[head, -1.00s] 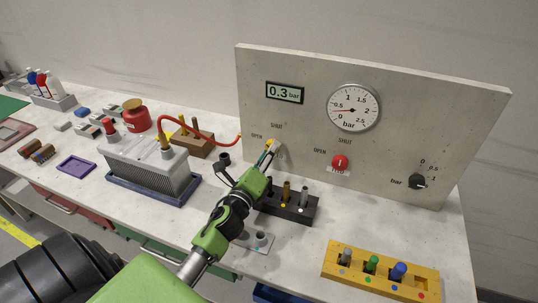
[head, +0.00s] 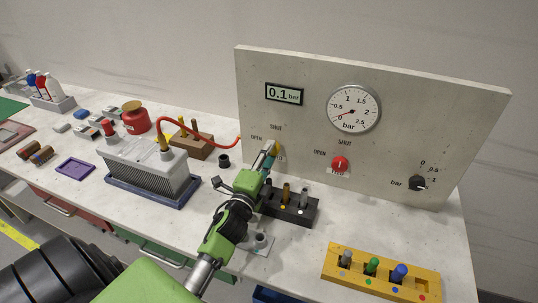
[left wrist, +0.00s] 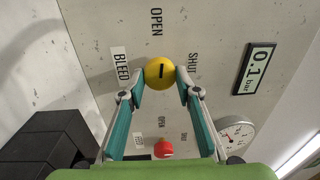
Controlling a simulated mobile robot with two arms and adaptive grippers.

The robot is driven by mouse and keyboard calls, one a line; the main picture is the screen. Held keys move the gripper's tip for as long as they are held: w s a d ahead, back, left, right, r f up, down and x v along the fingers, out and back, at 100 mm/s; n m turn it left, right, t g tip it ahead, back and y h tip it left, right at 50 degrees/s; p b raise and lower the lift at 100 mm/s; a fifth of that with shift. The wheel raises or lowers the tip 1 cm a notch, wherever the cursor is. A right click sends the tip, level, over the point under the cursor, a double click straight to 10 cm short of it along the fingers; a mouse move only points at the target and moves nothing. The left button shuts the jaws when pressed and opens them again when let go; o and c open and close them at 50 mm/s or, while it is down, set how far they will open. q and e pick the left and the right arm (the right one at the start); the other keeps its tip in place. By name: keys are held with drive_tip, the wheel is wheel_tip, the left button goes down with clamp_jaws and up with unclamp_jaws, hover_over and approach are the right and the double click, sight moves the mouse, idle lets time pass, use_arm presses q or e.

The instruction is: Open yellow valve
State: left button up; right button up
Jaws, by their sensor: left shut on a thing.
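The yellow valve (head: 277,149) is a round knob on the grey upright panel (head: 430,110), mostly hidden by my gripper in the head view. In the left wrist view the yellow valve (left wrist: 160,72) shows a short black mark, with OPEN, SHUT and BLEED labels around it. My left gripper (head: 271,149) is shut on the knob, one finger on each side, as the left wrist view also shows (left wrist: 160,80). The digital display (head: 284,93) reads 0.1 bar. The dial gauge (head: 353,108) needle points near 0. My right gripper is not in view.
A red valve (head: 340,163) and a black selector knob (head: 418,182) are right on the panel. A black holder (head: 300,209) stands close below my gripper. A red hose (head: 200,130) runs in from the left. A yellow rack (head: 385,283) stands front right.

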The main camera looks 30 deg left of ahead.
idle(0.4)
use_arm(q)
drive_tip(key=o, duration=1.1)
drive_tip(key=v, duration=1)
drive_tip(key=shift+s, duration=0.25)
drive_tip(key=shift+v, duration=0.75)
drive_tip(key=shift+r, duration=0.1)
